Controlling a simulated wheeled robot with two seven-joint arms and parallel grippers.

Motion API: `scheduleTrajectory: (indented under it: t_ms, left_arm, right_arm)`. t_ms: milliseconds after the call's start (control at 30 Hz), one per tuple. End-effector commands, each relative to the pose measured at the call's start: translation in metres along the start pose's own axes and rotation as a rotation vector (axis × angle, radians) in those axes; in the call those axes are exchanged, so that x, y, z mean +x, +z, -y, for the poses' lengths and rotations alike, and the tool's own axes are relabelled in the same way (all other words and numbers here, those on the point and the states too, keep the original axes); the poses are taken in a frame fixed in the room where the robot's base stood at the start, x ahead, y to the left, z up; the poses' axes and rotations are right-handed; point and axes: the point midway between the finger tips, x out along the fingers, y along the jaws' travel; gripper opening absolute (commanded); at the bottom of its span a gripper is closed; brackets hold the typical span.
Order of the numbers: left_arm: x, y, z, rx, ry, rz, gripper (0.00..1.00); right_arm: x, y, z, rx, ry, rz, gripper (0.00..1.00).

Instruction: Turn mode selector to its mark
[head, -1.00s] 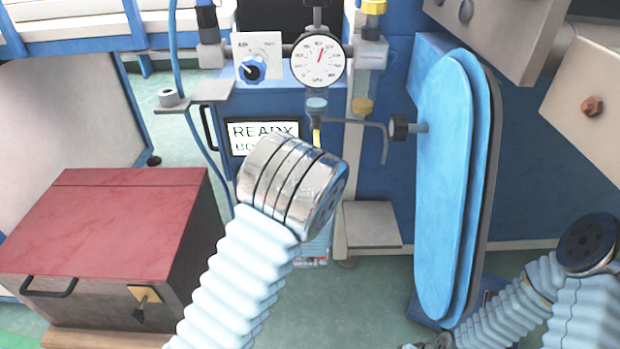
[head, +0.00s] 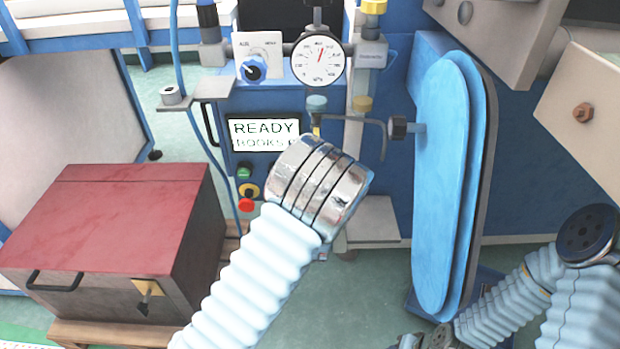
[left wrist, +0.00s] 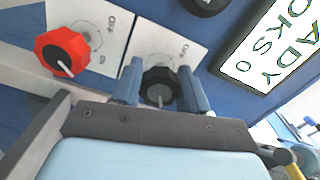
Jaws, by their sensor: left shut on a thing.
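In the left wrist view, my left gripper (left wrist: 163,80) has its two blue fingers on either side of a black knob (left wrist: 158,92) and is shut on it. I cannot tell from the lettering which knob is the mode selector. A red knob (left wrist: 61,52) with a white pointer is on another white plate beside it. In the head view my left wrist hides the left fingers and the held knob. My right gripper's fingers are not in view.
A blue knob (head: 252,70), a round gauge (head: 318,61) and a READY screen (head: 264,134) are on the blue machine. Green and red buttons (head: 246,204) sit below the screen. A red-topped box (head: 110,215) stands left. A tall blue padded board (head: 442,185) stands right.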

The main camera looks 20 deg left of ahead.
Motion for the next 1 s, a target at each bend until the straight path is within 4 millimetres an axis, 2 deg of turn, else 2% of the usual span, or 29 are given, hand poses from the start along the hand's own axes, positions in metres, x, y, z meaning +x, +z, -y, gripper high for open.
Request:
scheduleTrajectory:
  t_ms: [33,167,200,433,567,667,1000]
  left_arm:
    - [-0.001,0.005,-0.004,0.005,0.010,0.010,0.45]
    - [-0.001,0.004,-0.003,0.004,0.008,0.009,0.65]
    - [-0.001,0.004,-0.003,0.003,0.007,0.008,0.67]
    - [-0.001,0.002,-0.001,0.001,0.003,0.004,0.67]
    - [-0.007,0.001,-0.001,0.000,0.002,0.003,0.67]
    - [-0.023,0.001,-0.001,0.000,0.004,0.002,0.67]
    - [-0.113,0.001,-0.001,0.003,0.006,0.001,0.67]
  right_arm:
    - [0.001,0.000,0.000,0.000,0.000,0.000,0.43]
    - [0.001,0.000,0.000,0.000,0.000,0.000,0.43]
    - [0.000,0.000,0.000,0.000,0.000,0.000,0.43]
    - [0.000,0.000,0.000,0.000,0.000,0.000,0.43]
    - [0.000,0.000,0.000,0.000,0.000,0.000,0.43]
    - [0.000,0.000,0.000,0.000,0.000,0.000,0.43]
    - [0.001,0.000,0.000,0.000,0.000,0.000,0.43]
